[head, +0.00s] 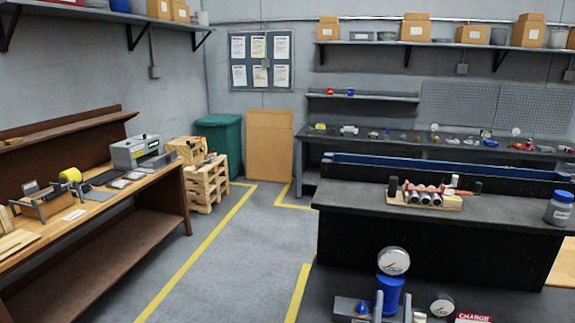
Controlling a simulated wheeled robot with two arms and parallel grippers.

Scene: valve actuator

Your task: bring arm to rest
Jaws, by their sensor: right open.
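A blue valve actuator body (388,296) stands upright on the dark near bench (320,285) at the bottom of the head view. A round white dial gauge (393,261) sits on top of it. A second, smaller gauge (442,305) is to its right, beside a red sign (473,318) reading CHARGE. A grey block with a blue knob (361,307) is to its left. The lower parts of these are cut off by the picture's edge. My right gripper is open, but its fingertips are hard to make out among the grey parts there. My left gripper is not seen.
A wooden workbench (165,185) with tools is at left. Pallets (203,187) and a green bin (218,140) stand behind. The grey floor (225,260) between is clear.

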